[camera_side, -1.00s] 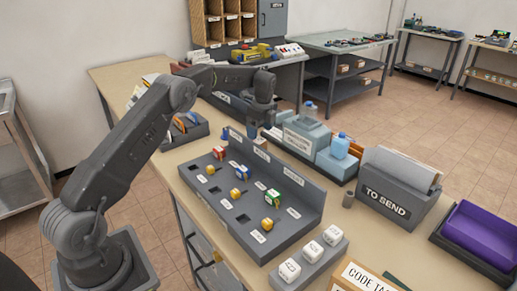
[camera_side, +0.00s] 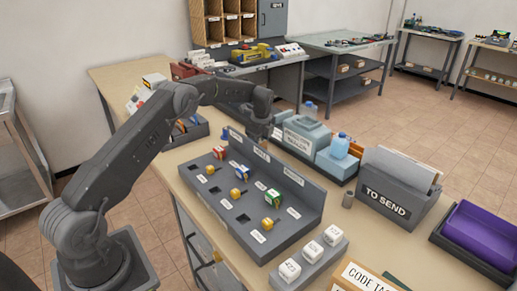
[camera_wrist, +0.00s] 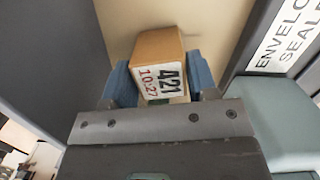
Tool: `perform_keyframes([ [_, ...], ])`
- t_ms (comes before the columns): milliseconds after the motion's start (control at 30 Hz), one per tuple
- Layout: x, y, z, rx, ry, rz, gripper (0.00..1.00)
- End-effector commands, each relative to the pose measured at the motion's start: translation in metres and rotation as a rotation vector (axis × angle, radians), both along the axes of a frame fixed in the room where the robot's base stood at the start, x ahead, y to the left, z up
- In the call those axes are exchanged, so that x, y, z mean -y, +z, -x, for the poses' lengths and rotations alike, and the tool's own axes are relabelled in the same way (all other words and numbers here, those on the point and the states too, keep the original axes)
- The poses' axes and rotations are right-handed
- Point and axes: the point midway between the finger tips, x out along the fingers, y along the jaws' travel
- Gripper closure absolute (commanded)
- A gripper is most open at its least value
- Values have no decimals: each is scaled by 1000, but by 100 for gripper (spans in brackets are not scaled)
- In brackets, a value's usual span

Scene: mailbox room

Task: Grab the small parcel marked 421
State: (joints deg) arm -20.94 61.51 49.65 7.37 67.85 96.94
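The small parcel (camera_wrist: 160,48) is a brown box with a white label reading 421 and 10:27. In the wrist view it sits between the two blue fingers of my gripper (camera_wrist: 162,82), one on each side. The fingers look very close to its sides; I cannot tell whether they press on it. In the side view my gripper (camera_side: 260,135) points down behind the upright back panel of the grey rack (camera_side: 290,190). That panel hides the fingertips and the parcel there.
The envelope sealer (camera_side: 307,135) stands close to the right of my gripper; its label shows in the wrist view (camera_wrist: 282,36). The rack holds several small boxes and yellow knobs. A "TO SEND" bin (camera_side: 385,205) and a purple tray (camera_side: 480,240) are farther right.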

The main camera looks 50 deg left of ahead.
Motion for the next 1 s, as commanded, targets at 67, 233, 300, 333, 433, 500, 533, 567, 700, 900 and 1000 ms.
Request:
perform_keyframes([
  [67,0,0,0,0,0,0,55],
  [233,0,0,0,0,0,0,71],
  [300,0,0,0,0,0,0,78],
  [333,0,1,0,1,0,0,78],
  [433,0,1,0,1,0,0,78],
  [500,0,1,0,1,0,0,78],
  [533,0,2,0,2,0,0,78],
  [567,0,3,0,2,0,0,78],
  [700,0,20,-1,6,-1,-2,78],
  [900,0,59,-1,6,-1,-2,78],
  [1000,0,77,-1,5,0,-2,78],
])
